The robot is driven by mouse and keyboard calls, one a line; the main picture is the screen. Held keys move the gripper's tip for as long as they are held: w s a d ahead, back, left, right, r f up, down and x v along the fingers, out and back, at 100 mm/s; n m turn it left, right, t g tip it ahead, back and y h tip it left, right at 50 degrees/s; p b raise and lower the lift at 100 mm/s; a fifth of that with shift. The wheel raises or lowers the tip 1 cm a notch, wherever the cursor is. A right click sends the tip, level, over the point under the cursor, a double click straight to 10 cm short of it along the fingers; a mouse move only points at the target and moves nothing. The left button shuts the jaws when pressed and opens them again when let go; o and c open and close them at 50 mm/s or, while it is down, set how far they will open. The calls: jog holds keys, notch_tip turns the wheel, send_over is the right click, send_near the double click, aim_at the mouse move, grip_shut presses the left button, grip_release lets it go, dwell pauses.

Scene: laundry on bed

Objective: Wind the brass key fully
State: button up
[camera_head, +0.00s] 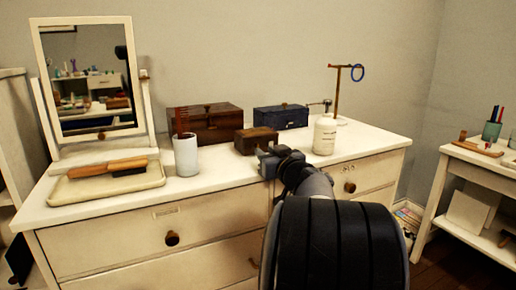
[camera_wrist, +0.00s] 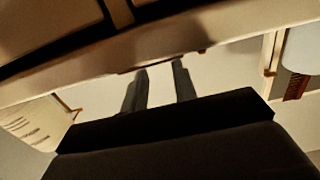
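A small brown wooden box (camera_head: 257,140) stands on the white dresser top, just behind my gripper (camera_head: 268,158) in the head view. I cannot make out a brass key on it; my gripper covers part of its front. In the wrist view the two fingers of my gripper (camera_wrist: 160,75) are apart, with nothing clearly between them. Whether the gripper touches the box cannot be told.
A white cup (camera_head: 186,156) with a reddish comb stands left of the small box, a white bottle (camera_head: 325,135) right. Behind are a larger wooden box (camera_head: 210,122) and a blue box (camera_head: 281,117). A tray (camera_head: 75,190) with a brush lies before the mirror (camera_head: 92,80).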

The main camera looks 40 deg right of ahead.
aim_at(258, 146)
jog(key=x, duration=0.5)
jog(key=shift+c, duration=0.6)
grip_shut()
